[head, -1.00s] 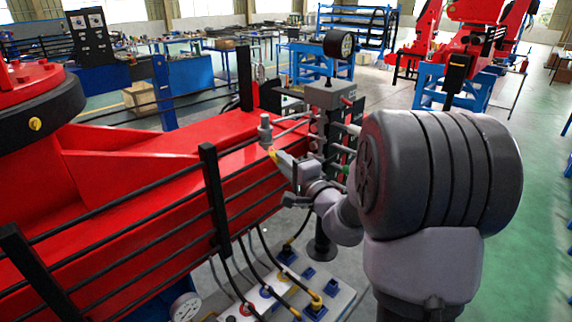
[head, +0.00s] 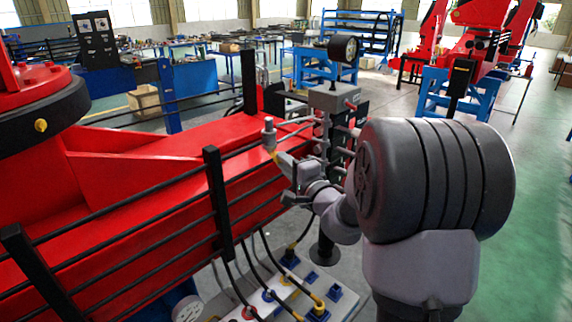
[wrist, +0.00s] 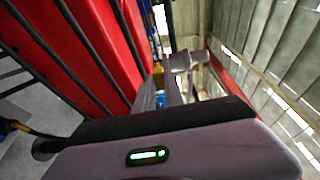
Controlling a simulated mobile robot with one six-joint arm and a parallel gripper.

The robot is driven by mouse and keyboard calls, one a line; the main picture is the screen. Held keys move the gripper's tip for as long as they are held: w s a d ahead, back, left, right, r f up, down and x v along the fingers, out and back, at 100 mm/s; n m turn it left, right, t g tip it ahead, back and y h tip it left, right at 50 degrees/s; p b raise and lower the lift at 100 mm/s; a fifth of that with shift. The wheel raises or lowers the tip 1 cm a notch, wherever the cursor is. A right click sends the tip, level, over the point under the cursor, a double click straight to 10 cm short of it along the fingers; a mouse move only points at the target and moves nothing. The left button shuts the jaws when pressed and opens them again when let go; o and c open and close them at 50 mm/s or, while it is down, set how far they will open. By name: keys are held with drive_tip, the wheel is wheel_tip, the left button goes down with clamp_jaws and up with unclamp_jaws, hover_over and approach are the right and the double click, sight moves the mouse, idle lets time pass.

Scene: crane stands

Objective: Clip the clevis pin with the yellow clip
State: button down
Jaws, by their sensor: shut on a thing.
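The clevis pin (head: 269,134) is a grey upright cylinder with a wider head, standing on the top edge of the red beam. The yellow clip (head: 275,157) shows as a small yellow piece at the tip of my gripper (head: 280,161), just below and right of the pin. My gripper is shut on the clip. The clip looks very close to the pin's lower part; I cannot tell whether they touch. In the wrist view the grey pin (wrist: 184,61) shows sideways beyond the dark finger.
The red beam (head: 130,180) runs across the left, with black rails on a black post (head: 217,195) along its side. A grey valve block (head: 332,97) with levers and a round gauge (head: 342,47) stands close behind my gripper. A hose panel (head: 290,290) lies below.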

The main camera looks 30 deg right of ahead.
drive_tip(key=shift+w, duration=0.75)
drive_tip(key=c, duration=1.3)
unclamp_jaws()
drive_tip(key=shift+c, duration=0.2)
drive_tip(key=s+b, duration=0.2)
drive_tip(key=s, duration=0.3)
drive_tip(key=shift+b, duration=0.3)
drive_tip(key=shift+d, duration=0.1)
